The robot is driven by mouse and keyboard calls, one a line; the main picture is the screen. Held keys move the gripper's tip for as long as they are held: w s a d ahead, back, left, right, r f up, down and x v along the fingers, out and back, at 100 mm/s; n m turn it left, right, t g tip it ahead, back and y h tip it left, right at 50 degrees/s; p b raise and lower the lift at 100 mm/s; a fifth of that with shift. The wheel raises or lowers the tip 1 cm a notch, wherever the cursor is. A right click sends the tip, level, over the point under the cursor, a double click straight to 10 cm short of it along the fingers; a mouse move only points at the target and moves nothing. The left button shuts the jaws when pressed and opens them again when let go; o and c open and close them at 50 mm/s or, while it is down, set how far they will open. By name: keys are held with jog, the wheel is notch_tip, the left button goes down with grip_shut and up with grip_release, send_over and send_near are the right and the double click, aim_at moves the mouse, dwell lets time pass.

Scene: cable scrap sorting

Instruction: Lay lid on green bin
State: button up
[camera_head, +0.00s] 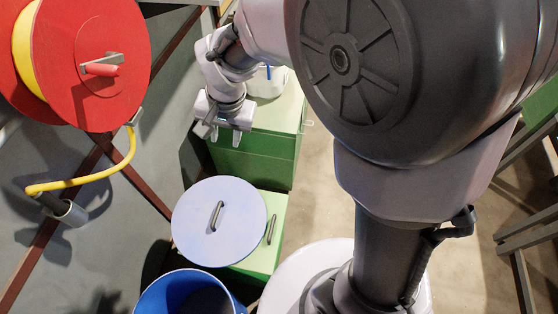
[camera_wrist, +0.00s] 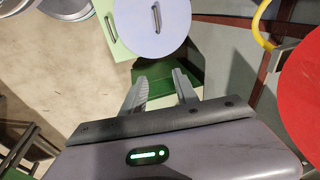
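A round pale lavender lid (camera_head: 195,237) with a bar handle lies flat in the lower middle of the head view. It overlaps a low green box (camera_head: 273,203) with a light green top and its own handle. What bears the lid is hidden, and I see no clearly round green bin. In the wrist view the lid (camera_wrist: 170,40) is at the top, beside the light green top (camera_wrist: 121,48). My gripper (camera_head: 221,134) is open and empty, above and beyond the lid in the head view, near a taller green cabinet. Its spread fingers show in the wrist view (camera_wrist: 160,82).
A blue bin (camera_head: 160,296) stands open at the bottom. The green cabinet (camera_head: 255,155) carries a whitish container (camera_head: 266,86). A red hose reel (camera_head: 112,30) with a yellow hose (camera_head: 95,178) is at the left wall. Bare floor (camera_head: 315,205) lies to the right.

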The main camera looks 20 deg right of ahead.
jog(key=s+d+r+t, duration=0.1)
jog(key=s+d+r, duration=0.1)
jog(key=s, duration=0.4)
jog(key=s+d+r+t, duration=0.1)
jog(key=s+d+r, duration=0.1)
jog(key=s+r, duration=0.3)
jog(key=s+d+r+n+t, duration=0.1)
jog(key=s+d+r, duration=0.2)
jog(key=s, duration=0.4)
jog(key=shift+r+y, duration=0.3)
jog(key=shift+r, duration=0.3)
jog(key=shift+s, duration=0.1)
